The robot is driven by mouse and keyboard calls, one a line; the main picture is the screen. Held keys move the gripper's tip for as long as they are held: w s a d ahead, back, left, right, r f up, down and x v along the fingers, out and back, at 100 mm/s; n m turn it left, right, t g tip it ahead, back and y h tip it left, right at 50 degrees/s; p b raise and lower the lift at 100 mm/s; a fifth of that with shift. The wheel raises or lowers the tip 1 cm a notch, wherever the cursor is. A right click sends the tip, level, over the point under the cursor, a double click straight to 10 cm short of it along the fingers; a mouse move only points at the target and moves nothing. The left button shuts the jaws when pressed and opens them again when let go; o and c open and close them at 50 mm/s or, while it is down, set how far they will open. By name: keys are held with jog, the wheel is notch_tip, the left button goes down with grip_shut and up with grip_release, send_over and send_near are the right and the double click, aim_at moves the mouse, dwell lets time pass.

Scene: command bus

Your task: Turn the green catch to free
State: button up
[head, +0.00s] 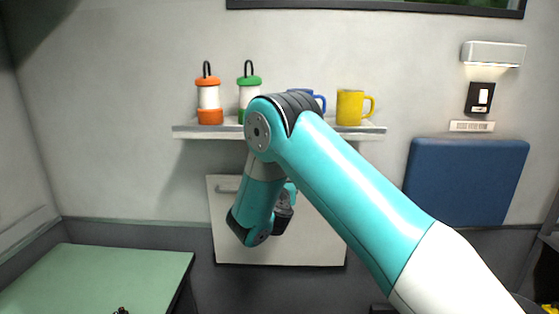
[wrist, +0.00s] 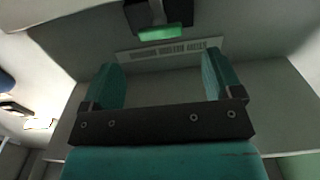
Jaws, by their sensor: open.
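The green catch (wrist: 163,33) is a short green bar on a dark block (wrist: 178,10) at the top of the wrist view. It lies crosswise in that view, with a pale strip of lettering (wrist: 170,50) beside the block; the lettering is too small to read. My gripper (wrist: 160,60) is open and empty, its two teal fingers apart, with the catch in line between them and beyond their tips. In the head view my gripper (head: 289,195) is partly hidden by my arm, in front of a white cabinet panel (head: 310,250). The catch cannot be made out there.
A shelf (head: 190,131) above the panel holds an orange lantern (head: 209,99), a green lantern (head: 248,86), a blue mug (head: 318,99) and a yellow mug (head: 349,108). A green table (head: 90,280) stands at left, a blue seat back (head: 465,180) at right.

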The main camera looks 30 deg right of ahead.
jog(key=shift+p+x, duration=1.75)
jog(key=shift+x, duration=2.15)
jog(key=c, duration=0.9)
